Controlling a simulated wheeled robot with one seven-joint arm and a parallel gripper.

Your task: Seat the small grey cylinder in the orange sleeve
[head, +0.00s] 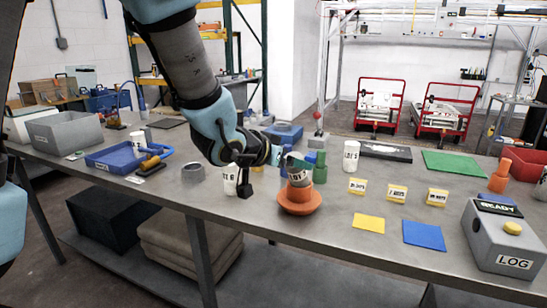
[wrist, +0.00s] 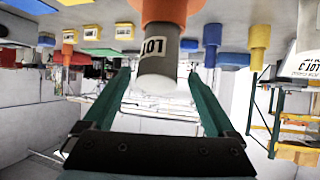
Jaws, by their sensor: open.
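The small grey cylinder (head: 297,169) with a white label stands in the top of the orange sleeve (head: 299,196), which has a wide round base on the table. In the wrist view, which is upside down, the cylinder (wrist: 158,62) sticks out of the orange sleeve (wrist: 163,10), its pale end toward the camera. My gripper (wrist: 155,75) is open, with one green finger on each side of the cylinder and visible gaps between. In the head view my gripper (head: 286,157) is beside the cylinder's upper part. How deep the cylinder sits is hidden inside the sleeve.
Yellow labelled blocks (head: 397,193) and flat yellow and blue squares lie to the right. A grey LOG box (head: 505,237) is at far right.

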